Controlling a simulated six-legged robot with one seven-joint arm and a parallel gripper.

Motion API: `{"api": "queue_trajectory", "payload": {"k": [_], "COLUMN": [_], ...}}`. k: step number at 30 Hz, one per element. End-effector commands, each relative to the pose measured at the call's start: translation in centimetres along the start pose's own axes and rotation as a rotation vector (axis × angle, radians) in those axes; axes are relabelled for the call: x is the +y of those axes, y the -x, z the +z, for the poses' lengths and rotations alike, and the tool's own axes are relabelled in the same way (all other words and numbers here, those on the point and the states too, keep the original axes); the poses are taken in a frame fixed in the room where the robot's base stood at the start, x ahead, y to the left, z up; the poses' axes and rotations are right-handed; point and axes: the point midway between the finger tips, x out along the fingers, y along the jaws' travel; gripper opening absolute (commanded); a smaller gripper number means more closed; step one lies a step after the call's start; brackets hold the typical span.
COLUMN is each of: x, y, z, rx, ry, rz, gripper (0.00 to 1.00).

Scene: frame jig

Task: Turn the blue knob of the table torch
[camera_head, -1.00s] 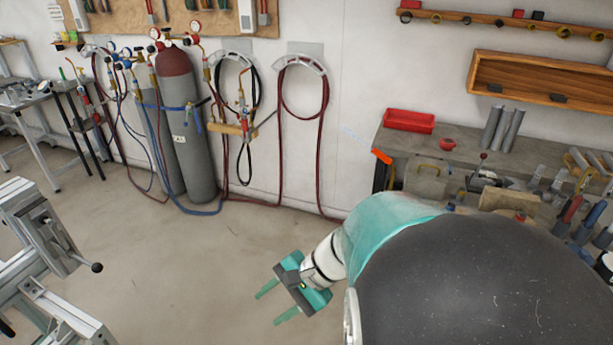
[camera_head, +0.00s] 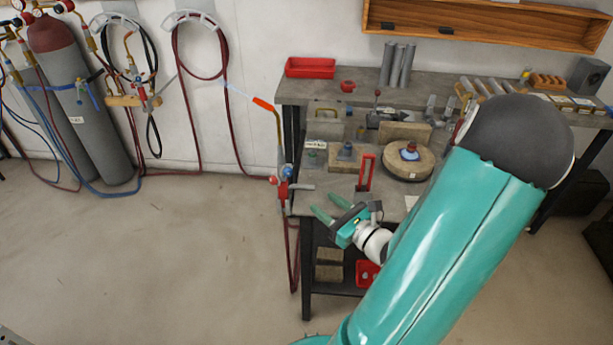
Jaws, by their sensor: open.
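The table torch (camera_head: 281,190) stands upright at the left edge of the workbench, with a bent brass neck and an orange tip (camera_head: 264,104) pointing up and left. A thin pale blue streak, looking like a flame, extends from the tip. Its small blue knob (camera_head: 287,170) is on the upper right of the valve body; a red knob (camera_head: 272,180) is on the left. My gripper (camera_head: 322,201) is open and empty, with green fingers pointing up and left. In the picture it is right of and below the blue knob, apart from it. Its exact depth is unclear.
The workbench (camera_head: 345,182) holds a red upright bracket (camera_head: 365,172) just above my gripper and a round wooden block (camera_head: 408,162). Red hoses (camera_head: 292,255) hang below the torch. Gas cylinders (camera_head: 95,120) stand far left. The floor left of the bench is clear.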

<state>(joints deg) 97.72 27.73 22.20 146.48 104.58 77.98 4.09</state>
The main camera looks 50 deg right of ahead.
Motion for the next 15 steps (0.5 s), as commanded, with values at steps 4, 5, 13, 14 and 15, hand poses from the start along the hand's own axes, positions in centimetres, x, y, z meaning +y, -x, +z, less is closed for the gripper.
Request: {"api": "queue_trajectory", "payload": {"k": [4, 5, 13, 14, 15], "x": [-0.2, -0.1, 0.3, 0.2, 0.2], "y": [-0.4, -0.6, -4.3, -5.0, -5.8], "z": [-0.1, -0.1, 0.0, 0.0, 0.0], "rx": [-0.007, -0.006, -0.008, -0.007, -0.008], "ry": [-0.014, -0.013, -0.011, -0.011, -0.012], "rz": [-0.02, -0.02, -0.014, -0.015, -0.014], "gripper": [0.46, 0.46, 0.46, 0.46, 0.46]}}
